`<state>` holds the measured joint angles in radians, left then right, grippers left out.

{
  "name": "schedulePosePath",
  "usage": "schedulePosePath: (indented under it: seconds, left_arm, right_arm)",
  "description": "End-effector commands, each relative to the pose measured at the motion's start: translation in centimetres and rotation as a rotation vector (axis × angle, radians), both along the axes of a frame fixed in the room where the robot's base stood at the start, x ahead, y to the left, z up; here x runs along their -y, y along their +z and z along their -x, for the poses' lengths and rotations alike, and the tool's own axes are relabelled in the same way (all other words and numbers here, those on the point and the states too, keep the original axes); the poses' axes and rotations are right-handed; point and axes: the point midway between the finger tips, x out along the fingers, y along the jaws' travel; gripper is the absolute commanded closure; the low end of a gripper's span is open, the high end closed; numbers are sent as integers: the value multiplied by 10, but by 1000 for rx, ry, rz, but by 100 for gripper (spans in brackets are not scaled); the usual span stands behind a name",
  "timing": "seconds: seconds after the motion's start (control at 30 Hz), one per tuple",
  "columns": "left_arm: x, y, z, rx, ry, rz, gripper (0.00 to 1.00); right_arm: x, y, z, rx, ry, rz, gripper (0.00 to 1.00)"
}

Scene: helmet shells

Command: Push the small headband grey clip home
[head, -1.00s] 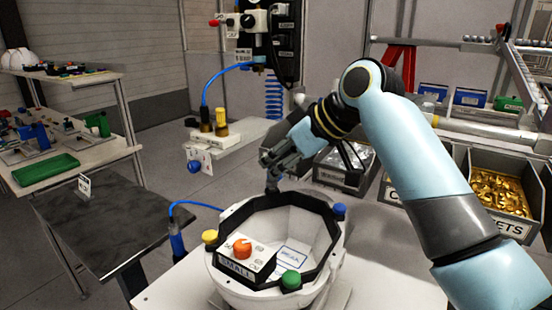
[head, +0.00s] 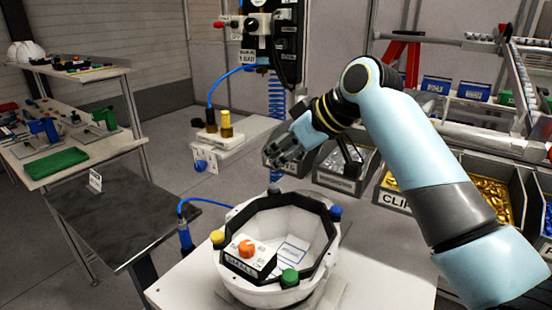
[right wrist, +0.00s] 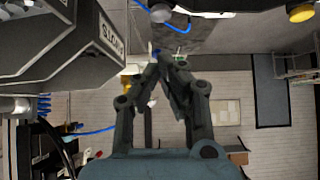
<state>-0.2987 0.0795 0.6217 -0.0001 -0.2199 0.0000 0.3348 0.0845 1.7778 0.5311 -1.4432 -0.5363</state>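The white helmet shell (head: 262,292) stands on a white table, with a black headband (head: 334,238) around its opening. A small grey clip (head: 274,188) sits at its far rim; I cannot tell how deep it is seated. It also shows at the top of the right wrist view (right wrist: 160,12). My right gripper (head: 279,160) is above and beyond the far rim, apart from the clip. In the right wrist view its fingertips (right wrist: 164,64) meet with nothing seen between them. My left gripper is not in view.
Yellow (head: 217,237), green (head: 290,277) and blue (head: 336,211) clips sit around the rim. An orange knob (head: 246,248) is on a box labelled SMALL inside. Part bins (head: 395,201) stand behind right. A blue hose (head: 195,201) and a dark table (head: 125,225) are at left.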

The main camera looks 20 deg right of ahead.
Motion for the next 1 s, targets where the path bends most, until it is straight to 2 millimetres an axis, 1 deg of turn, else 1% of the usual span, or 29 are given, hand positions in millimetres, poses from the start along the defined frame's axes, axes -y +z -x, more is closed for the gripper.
schedulePosePath:
  seconds: [0.03,0.2,0.4,0.6,1.0]
  left_arm:
    - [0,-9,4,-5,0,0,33]
    - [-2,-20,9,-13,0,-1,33]
    - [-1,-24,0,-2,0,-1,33]
    - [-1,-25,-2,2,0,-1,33]
    - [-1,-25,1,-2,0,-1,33]
  right_arm:
    - [9,7,8,10,0,8,100]
    - [26,34,30,11,0,8,100]
    - [37,57,47,10,0,3,100]
    - [41,65,53,8,1,1,100]
    - [40,66,53,9,1,0,100]
